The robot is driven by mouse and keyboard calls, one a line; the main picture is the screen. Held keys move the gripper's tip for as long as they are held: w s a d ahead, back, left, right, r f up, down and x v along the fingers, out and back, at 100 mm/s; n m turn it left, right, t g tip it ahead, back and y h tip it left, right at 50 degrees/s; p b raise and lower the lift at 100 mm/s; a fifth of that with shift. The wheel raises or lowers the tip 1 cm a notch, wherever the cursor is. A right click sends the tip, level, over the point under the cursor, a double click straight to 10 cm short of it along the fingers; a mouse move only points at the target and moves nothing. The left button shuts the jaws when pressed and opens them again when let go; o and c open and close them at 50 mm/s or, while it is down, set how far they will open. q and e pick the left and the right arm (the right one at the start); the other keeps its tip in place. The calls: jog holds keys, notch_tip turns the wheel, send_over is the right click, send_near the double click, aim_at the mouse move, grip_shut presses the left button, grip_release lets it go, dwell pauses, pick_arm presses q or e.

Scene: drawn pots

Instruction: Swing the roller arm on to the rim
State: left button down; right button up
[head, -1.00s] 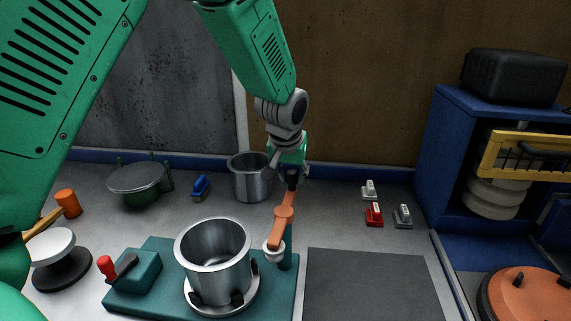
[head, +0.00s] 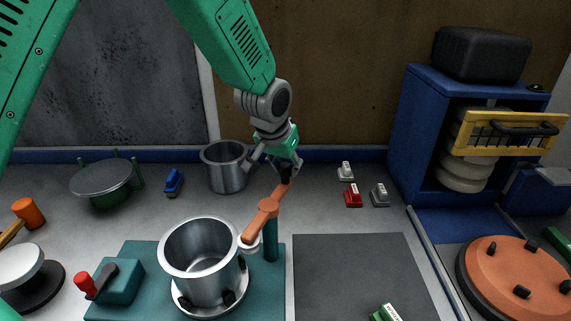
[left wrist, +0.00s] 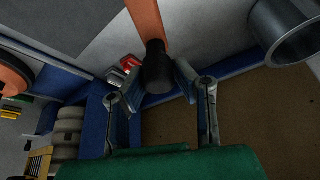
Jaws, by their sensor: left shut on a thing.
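The orange roller arm (head: 264,212) sits on a teal post (head: 271,240) and ends in a black grip (head: 286,173). My left gripper (head: 284,166) is shut on that black grip, which also shows between the fingers in the left wrist view (left wrist: 157,65). The pale roller (head: 250,246) at the arm's near end lies right against the right side of the metal pot's rim (head: 163,262); whether it truly touches is hard to tell. The pot stands upright on a round pale chuck (head: 184,306) with black clamps. My right gripper is not in view.
The teal base (head: 140,250) carries a red-knobbed lever (head: 86,285). A dark grey mat (head: 355,275) lies clear at right, except a green piece at the bottom edge.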

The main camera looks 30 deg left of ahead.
pick_arm(q)
jog(key=shift+s+f+m, duration=0.2)
jog(key=shift+m, duration=0.1)
jog(key=shift+d, duration=0.55)
jog(key=shift+a, duration=0.1)
jog(key=c, duration=1.3)
grip_release()
jog(key=shift+a, duration=0.1)
jog(key=shift+r, duration=0.1)
jog(key=shift+r, duration=0.45)
jog(key=v, duration=1.1)
